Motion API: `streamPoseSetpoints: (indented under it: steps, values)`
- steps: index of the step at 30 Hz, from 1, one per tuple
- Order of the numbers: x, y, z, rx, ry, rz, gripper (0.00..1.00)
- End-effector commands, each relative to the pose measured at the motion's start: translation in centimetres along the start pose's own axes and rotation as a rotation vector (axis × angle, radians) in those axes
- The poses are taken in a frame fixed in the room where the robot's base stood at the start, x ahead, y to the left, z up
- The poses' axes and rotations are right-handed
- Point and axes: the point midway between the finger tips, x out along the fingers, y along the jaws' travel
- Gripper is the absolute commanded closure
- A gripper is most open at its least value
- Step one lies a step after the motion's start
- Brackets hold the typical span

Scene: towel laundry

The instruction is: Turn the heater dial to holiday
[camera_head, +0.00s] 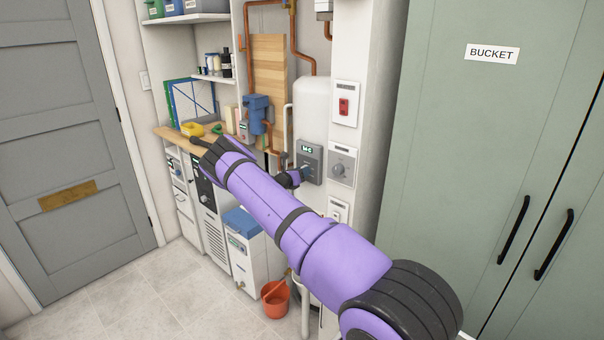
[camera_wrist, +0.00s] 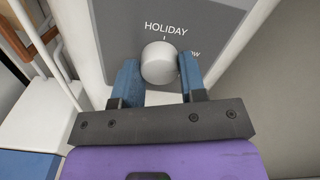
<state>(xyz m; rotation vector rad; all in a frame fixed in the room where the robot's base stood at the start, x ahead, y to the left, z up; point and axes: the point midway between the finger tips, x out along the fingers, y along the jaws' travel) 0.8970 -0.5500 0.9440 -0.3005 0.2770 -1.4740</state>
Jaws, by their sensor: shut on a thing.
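The heater dial (camera_wrist: 159,62) is a round pale knob on a dark grey panel (camera_wrist: 115,30) in the wrist view. The word HOLIDAY is printed above it, with a small tick just over the knob. A partly hidden word ending in "OW" is to its right. No pointer mark is clear on the knob itself. My gripper (camera_wrist: 158,70) is shut on the dial, one blue finger on each side. In the head view my gripper (camera_head: 303,172) reaches the dark grey panel (camera_head: 314,152) with a green display; the knob there is mostly hidden.
A second panel with a knob (camera_head: 341,167) stands close to the right, below a red switch (camera_head: 343,107). A white tank (camera_head: 311,105) and copper pipes are behind. An orange bucket (camera_head: 275,298) stands on the floor. Green cupboards (camera_head: 440,150) are on the right.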

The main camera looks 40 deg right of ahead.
Motion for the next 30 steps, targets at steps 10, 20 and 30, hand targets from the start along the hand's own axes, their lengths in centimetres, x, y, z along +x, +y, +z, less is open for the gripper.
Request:
streamPoseSetpoints:
  steps: [10, 20, 30]
  values:
    - [-0.12, 0.06, -0.06, -0.326, 0.001, 0.002, 0.85]
    - [-0.12, 0.03, -0.06, -0.64, 0.001, 0.003, 0.85]
    - [-0.13, 0.01, -0.04, -0.944, 0.0, 0.003, 0.85]
